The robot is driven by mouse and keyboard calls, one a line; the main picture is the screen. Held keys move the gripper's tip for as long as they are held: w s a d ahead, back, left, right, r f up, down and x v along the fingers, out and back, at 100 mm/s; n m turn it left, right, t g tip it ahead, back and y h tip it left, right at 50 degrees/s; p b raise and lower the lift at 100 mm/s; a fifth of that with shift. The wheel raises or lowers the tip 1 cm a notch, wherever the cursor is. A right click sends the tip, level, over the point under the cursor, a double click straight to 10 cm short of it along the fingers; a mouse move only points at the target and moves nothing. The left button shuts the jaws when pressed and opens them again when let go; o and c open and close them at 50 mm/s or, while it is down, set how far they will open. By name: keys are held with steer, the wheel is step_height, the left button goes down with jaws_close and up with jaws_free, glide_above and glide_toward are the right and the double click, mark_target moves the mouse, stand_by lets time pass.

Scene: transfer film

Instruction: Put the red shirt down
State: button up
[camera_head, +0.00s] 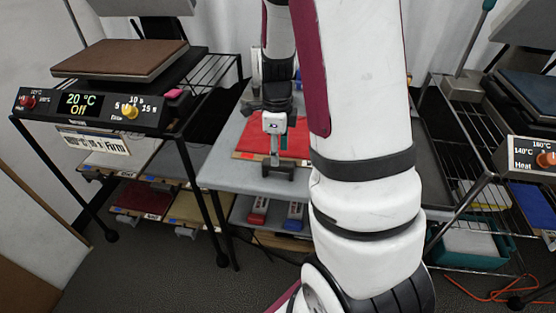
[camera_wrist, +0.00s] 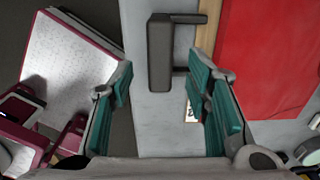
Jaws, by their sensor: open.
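The red shirt (camera_head: 295,141) lies as a flat red sheet on the middle table (camera_head: 235,171), partly hidden behind my arm in the head view. In the wrist view the red cloth (camera_wrist: 280,60) fills the right side, with a brown-orange board edge along its left. My gripper (camera_wrist: 165,98) is open, its two teal fingers wide apart with nothing held between them. Its right finger is beside the board's edge; the cloth lies to the right of it. In the head view my gripper is mostly hidden.
A dark grey clamp-like piece (camera_wrist: 160,52) sits at the table edge between the fingers in view. A heat press (camera_head: 120,60) with a panel reading 20 °C Off stands at left, another control panel (camera_head: 535,155) at right. Coloured items lie on lower shelves.

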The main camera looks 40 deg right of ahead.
steer(key=s+a+r+n, duration=0.2)
steer(key=a+r+n, duration=0.2)
steer(key=r, duration=0.3)
steer(key=s+a+r+n, duration=0.2)
steer(key=a+r+n, duration=0.2)
steer(key=r, duration=0.2)
steer(key=s+a+r+n+t, duration=0.1)
steer(key=s+a+r+n, duration=0.2)
steer(key=s+n, duration=0.6)
steer(key=s+a+r+n+t, duration=0.1)
steer(key=s+a+r+n, duration=0.3)
steer(key=s+a+n, duration=0.4)
steer(key=n, duration=0.3)
steer(key=shift+s+p, duration=0.4)
steer(key=shift+a, duration=0.1)
step_height(320, 180, up, 10)
steer(key=t+p, duration=0.2)
steer(key=p, duration=0.6)
